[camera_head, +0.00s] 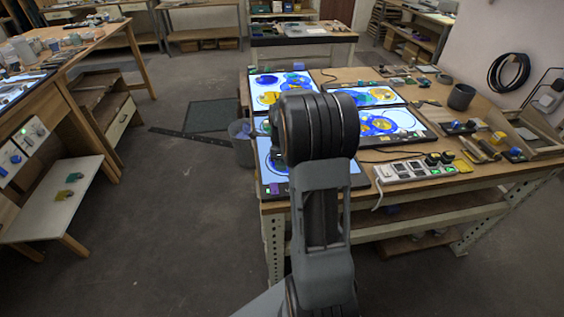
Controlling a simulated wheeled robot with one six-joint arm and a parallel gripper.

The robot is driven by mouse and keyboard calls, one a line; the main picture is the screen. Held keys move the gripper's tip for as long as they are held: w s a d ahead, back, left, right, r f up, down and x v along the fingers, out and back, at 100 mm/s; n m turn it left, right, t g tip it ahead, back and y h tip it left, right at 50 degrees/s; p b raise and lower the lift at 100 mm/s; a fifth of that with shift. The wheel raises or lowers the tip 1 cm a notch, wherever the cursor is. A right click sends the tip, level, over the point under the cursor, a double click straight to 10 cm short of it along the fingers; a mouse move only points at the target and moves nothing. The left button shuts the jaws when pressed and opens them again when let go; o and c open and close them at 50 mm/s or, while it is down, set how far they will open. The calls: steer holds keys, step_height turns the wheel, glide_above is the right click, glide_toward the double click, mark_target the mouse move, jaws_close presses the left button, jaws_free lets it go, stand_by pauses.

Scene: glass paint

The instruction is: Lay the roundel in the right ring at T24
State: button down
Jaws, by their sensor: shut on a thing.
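Several glowing light panels lie on the workbench, with blue and yellow round glass pieces and ring outlines on them. The back left panel (258,83) and back right panel (392,97) show in part. The front right panel (422,128) carries blue and yellow discs. The front left panel (275,178) is largely covered by my arm. I cannot tell which disc is the roundel, and no T24 label is legible. My gripper is hidden behind my own arm, which reaches over the front left panel.
A power strip (418,170) and small coloured blocks lie at the bench's front right. A dark cup (461,97) stands at the back right. A grey bin (243,147) stands left of the bench. A low white stool (58,200) is at the left.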

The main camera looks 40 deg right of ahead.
steer(key=c, duration=1)
jaws_free()
steer(key=shift+f, duration=0.1)
step_height(320, 180, up, 11)
steer(key=shift+s+a+f+n+t, duration=0.15)
steer(key=shift+s+a+n+t, duration=0.45)
steer(key=shift+s+a+n, duration=3.2)
steer(key=shift+s+a+f+n+t, duration=0.15)
steer(key=shift+s+a+n+t, duration=0.8)
steer(key=shift+a+n, duration=3.2)
steer(key=shift+s+a+f+n+t, duration=0.2)
steer(key=shift+s+a+n, duration=2.2)
steer(key=shift+n, duration=3.55)
steer(key=shift+s+d+r, duration=0.1)
steer(key=shift+s+d, duration=0.3)
steer(key=shift+d, duration=0.05)
